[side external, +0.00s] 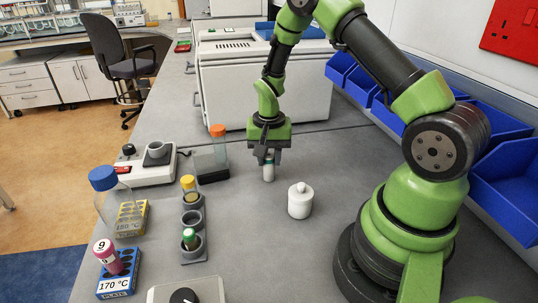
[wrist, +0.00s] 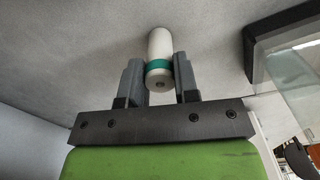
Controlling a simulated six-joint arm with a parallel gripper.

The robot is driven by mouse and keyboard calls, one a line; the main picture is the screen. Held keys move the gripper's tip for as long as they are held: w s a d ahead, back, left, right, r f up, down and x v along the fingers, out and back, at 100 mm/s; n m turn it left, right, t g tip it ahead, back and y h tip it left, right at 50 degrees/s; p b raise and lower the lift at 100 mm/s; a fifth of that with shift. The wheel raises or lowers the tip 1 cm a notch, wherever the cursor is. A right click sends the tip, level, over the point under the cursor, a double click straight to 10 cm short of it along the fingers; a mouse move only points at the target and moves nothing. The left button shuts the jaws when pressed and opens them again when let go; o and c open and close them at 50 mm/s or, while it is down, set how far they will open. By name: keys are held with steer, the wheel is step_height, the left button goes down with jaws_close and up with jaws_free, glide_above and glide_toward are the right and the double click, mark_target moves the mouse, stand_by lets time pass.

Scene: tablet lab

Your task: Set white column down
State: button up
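The white column (side external: 268,172) is a small upright white cylinder with a green band (wrist: 160,66) near its upper end. It is between the two fingers of my gripper (side external: 268,156), which points down over the grey bench. In the wrist view my gripper (wrist: 160,82) has one finger on each side of the column (wrist: 160,44), against it at the green band. The column's lower end is at or very close to the bench top; I cannot tell whether it touches.
A white lidded jar (side external: 300,202) stands right of the column. Blue bins (side external: 480,130) line the right wall. A white box-shaped instrument (side external: 265,85) is behind. Bench around the column is clear.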

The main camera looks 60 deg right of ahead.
steer(key=o, duration=0.4)
steer(key=shift+o, duration=0.2)
steer(key=shift+r, duration=0.1)
step_height(320, 180, up, 12)
step_height(320, 180, up, 6)
steer(key=n+t, duration=0.1)
steer(key=t, duration=0.1)
glide_above(269, 155)
steer(key=s+a, duration=0.2)
steer(key=a, duration=0.1)
steer(key=s+a+r+n+t+y, duration=0.2)
steer(key=s+a+r+n+t, duration=0.3)
steer(key=s, duration=0.9)
steer(key=a+r+n, duration=0.1)
steer(key=a+r, duration=0.2)
steer(key=a, duration=0.2)
steer(key=shift+a+r, duration=0.2)
steer(key=shift+a, duration=0.05)
steer(key=shift+s, duration=0.1)
